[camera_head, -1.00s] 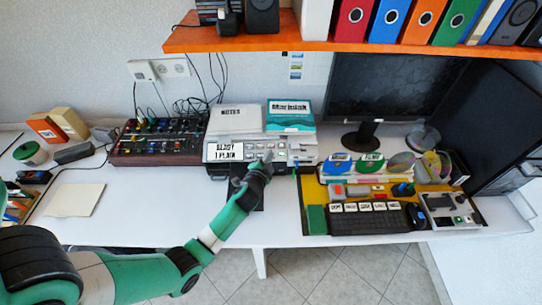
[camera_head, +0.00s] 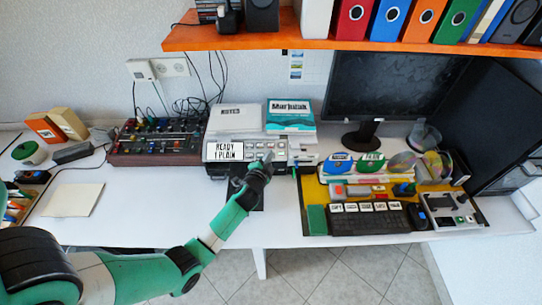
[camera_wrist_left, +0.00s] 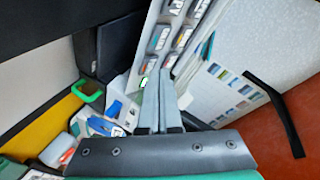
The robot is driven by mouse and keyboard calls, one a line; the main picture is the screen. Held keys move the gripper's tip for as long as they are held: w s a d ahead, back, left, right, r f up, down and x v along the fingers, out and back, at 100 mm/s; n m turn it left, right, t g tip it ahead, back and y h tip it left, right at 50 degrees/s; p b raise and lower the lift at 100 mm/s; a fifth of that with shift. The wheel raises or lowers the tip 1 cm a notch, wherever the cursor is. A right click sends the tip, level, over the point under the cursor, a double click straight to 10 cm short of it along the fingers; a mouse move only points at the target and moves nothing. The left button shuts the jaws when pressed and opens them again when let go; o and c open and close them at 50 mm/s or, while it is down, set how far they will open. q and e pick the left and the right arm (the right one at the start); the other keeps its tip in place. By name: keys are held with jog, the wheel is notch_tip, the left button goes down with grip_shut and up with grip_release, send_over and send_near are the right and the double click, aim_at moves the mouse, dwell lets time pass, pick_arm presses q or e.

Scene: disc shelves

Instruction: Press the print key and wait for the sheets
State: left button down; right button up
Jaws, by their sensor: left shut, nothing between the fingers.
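The printer (camera_head: 308,148) stands at the back middle of the desk, with keys (camera_head: 252,145) and a small display (camera_head: 226,151) on its sloped front. The display reads "READY 1 PLAIN". My left gripper (camera_head: 267,158) is at the right part of the key panel, shut with nothing held. In the left wrist view its closed fingertips (camera_wrist_left: 160,86) are beside the labelled keys (camera_wrist_left: 172,40), near one with a green light (camera_wrist_left: 144,82). I cannot tell whether they touch a key. A dark area below the printer front is partly hidden by my arm; no sheet shows there. My right gripper is not in view.
A mixer (camera_head: 157,148) is left of the printer. A keyboard (camera_head: 366,219), discs (camera_head: 403,163) and a monitor (camera_head: 380,98) are to the right. The front-middle desk is clear.

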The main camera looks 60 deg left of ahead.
pick_arm(q)
jog(key=shift+w+a+f+b, duration=0.1)
jog(key=shift+a+f+b, duration=0.05)
jog(key=shift+f+b, duration=0.25)
dwell(0.3)
jog(key=shift+r, duration=0.1)
jog(key=shift+s+d+r+p, duration=0.2)
jog(key=shift+d+r+p, duration=0.15)
jog(key=shift+r+p, duration=0.4)
